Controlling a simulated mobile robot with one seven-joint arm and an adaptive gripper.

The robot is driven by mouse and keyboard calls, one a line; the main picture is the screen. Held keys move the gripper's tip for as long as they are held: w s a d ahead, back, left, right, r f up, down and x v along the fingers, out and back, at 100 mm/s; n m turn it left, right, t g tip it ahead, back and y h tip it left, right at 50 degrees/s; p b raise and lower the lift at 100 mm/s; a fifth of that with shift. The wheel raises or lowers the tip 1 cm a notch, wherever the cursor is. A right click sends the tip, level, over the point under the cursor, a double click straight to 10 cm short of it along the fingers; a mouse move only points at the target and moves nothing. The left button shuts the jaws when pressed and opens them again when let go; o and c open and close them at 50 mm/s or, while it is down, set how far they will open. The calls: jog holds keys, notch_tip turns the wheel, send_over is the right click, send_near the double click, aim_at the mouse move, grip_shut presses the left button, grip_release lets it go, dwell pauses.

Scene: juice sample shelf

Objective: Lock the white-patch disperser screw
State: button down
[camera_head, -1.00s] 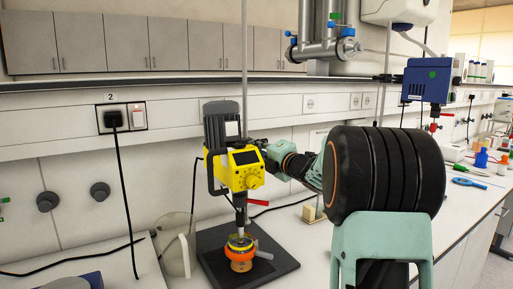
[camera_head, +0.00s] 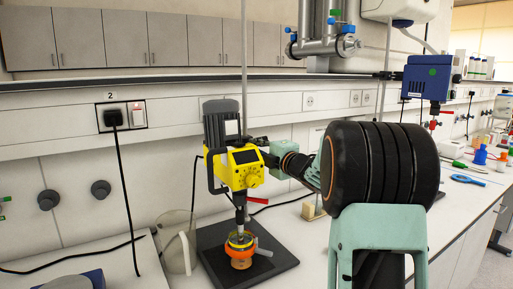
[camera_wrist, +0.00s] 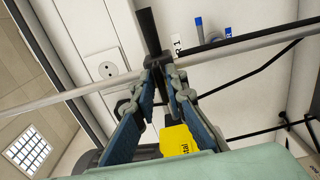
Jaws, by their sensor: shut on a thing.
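The yellow disperser (camera_head: 243,170) hangs on a vertical pole, with a white patch (camera_head: 232,127) on its grey motor housing. A piece of its yellow body (camera_wrist: 178,141) shows below the fingers in the wrist view. In the head view my gripper (camera_head: 260,146) is small and partly hidden at the clamp, right of the motor. The exact contact on the screw is hard to see.
An orange-collared vessel (camera_head: 240,250) stands under the disperser shaft on a black base plate (camera_head: 285,257). A clear beaker (camera_head: 175,246) is left of it. A blue disperser (camera_head: 427,78) with a green patch hangs farther right. The pole (camera_wrist: 235,48) crosses the wrist view.

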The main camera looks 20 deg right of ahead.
jog(key=c, duration=2)
grip_release()
jog(key=shift+s, duration=0.1)
jog(key=s, duration=0.4)
jog(key=s+d, duration=0.1)
jog(key=s, duration=0.2)
jog(key=s+d, duration=0.1)
jog(key=s, duration=0.3)
jog(key=shift+s+d, duration=0.15)
jog(key=shift+s, duration=0.15)
